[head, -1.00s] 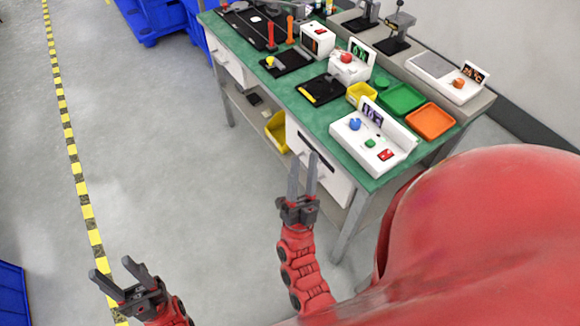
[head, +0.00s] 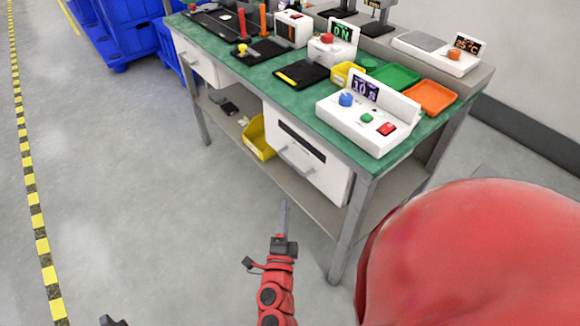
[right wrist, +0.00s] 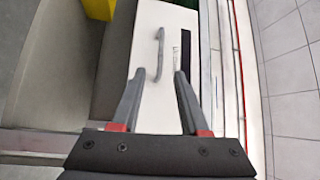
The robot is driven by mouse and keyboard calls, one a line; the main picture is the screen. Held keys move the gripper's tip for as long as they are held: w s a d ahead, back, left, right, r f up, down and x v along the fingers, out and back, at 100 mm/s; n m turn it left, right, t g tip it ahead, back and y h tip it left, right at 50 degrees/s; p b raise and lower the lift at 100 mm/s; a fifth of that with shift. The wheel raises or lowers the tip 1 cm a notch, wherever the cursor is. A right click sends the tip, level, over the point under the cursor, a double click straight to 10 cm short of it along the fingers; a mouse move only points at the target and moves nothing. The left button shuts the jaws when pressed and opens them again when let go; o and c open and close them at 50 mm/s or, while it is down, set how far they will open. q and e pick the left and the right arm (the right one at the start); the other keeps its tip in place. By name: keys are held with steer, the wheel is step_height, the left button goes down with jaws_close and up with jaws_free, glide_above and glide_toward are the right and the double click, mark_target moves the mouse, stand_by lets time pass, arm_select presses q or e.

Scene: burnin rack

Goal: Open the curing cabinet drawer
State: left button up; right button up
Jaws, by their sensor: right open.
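The white cabinet (head: 325,171) under the near end of the green bench has a dark slot across its upper front and a grey bar handle (head: 297,160). Its drawer looks shut. In the right wrist view the white front (right wrist: 150,112) and the upright handle (right wrist: 160,54) lie just beyond the fingertips. My right gripper (head: 284,206) is open and empty, and points at the cabinet front. Its fingers (right wrist: 160,74) stand on either side of the handle's line, apparently short of it. Of my left gripper, only a dark tip (head: 112,321) shows at the bottom edge.
A bench leg (head: 349,228) stands right of my right gripper. A lower shelf (head: 230,117) holds a yellow bin (head: 259,138). A white device (head: 368,124) sits on the bench top above the cabinet. The floor to the left is clear. Blue crates (head: 130,38) stand at the back.

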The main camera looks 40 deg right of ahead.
mark_target(290, 162)
steer(key=x, duration=1.6)
steer(key=shift+r, duration=0.25)
jaws_close()
steer(key=shift+s, duration=0.1)
stand_by(0.4)
